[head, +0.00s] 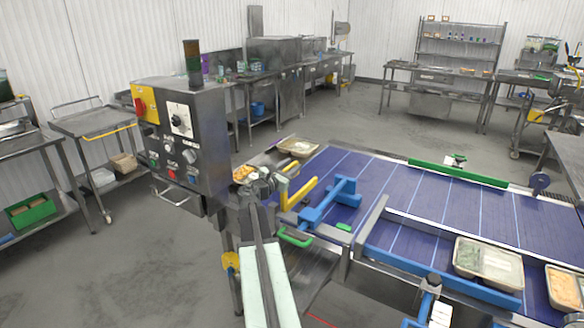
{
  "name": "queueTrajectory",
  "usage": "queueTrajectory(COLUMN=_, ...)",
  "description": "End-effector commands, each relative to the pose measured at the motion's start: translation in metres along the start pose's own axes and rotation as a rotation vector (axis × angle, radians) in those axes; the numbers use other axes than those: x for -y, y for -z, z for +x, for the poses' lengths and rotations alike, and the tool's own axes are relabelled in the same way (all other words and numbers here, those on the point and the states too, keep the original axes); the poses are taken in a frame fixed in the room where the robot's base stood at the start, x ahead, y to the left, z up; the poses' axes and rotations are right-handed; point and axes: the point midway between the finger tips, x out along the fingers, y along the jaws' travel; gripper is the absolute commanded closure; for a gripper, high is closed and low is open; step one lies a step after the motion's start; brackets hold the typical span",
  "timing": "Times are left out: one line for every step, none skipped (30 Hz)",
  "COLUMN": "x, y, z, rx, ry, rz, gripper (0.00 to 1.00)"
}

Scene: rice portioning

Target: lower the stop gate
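A blue barred frame (328,205), which looks like the stop gate, stands at the near left part of the blue conveyor belt (405,195). I cannot tell its exact height above the belt. A green handle (297,239) sits at the conveyor's near left corner. My arm reaches up from the bottom of the head view, and my gripper (264,184) is at its far end, left of the blue frame and apart from it in the picture. The fingers are small and overlap other parts, so their opening is unclear.
Yellow bars (302,192) stand between my gripper and the blue frame. A control box (183,140) rises at left. Food trays (488,262) lie on the belt's near right; another tray (297,147) is beyond the gripper. Open floor (110,260) lies at left.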

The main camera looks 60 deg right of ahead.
Motion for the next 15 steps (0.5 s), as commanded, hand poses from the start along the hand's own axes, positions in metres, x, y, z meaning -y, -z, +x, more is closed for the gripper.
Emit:
queueTrajectory(x=-0.0009, y=0.0002, z=0.0050, rx=0.000, ry=0.000, rz=0.000, gripper=0.64)
queueTrajectory(x=-0.0007, y=0.0002, z=0.0060, rx=0.000, ry=-0.001, rz=0.000, gripper=0.64)
queueTrajectory(x=-0.0004, y=0.0002, z=0.0063, rx=0.000, ry=-0.001, rz=0.000, gripper=0.64)
queueTrajectory(x=-0.0003, y=0.0001, z=0.0062, rx=0.000, ry=-0.001, rz=0.001, gripper=0.64)
queueTrajectory(x=-0.0001, y=0.0001, z=0.0060, rx=0.000, ry=-0.001, rz=0.001, gripper=0.64)
queueTrajectory(x=0.0001, y=0.0001, z=0.0058, rx=0.000, ry=-0.001, rz=0.001, gripper=0.64)
queueTrajectory(x=0.0002, y=0.0001, z=0.0057, rx=0.000, ry=-0.001, rz=0.001, gripper=0.64)
queueTrajectory(x=0.0002, y=0.0001, z=0.0057, rx=0.000, ry=0.000, rz=0.001, gripper=0.64)
queueTrajectory(x=0.0003, y=0.0001, z=0.0057, rx=0.000, ry=0.000, rz=0.001, gripper=0.75)
queueTrajectory(x=0.0003, y=0.0001, z=0.0057, rx=0.000, ry=0.000, rz=0.001, gripper=0.83)
queueTrajectory(x=0.0004, y=0.0001, z=0.0057, rx=0.000, ry=0.000, rz=0.001, gripper=0.92)
queueTrajectory(x=0.0004, y=0.0000, z=0.0057, rx=0.000, ry=0.000, rz=0.001, gripper=1.00)
queueTrajectory(x=0.0005, y=0.0000, z=0.0057, rx=0.000, ry=0.000, rz=0.001, gripper=1.00)
queueTrajectory(x=0.0005, y=0.0000, z=0.0057, rx=0.000, ry=0.000, rz=0.001, gripper=1.00)
queueTrajectory(x=0.0005, y=0.0000, z=0.0058, rx=0.000, ry=0.000, rz=0.001, gripper=1.00)
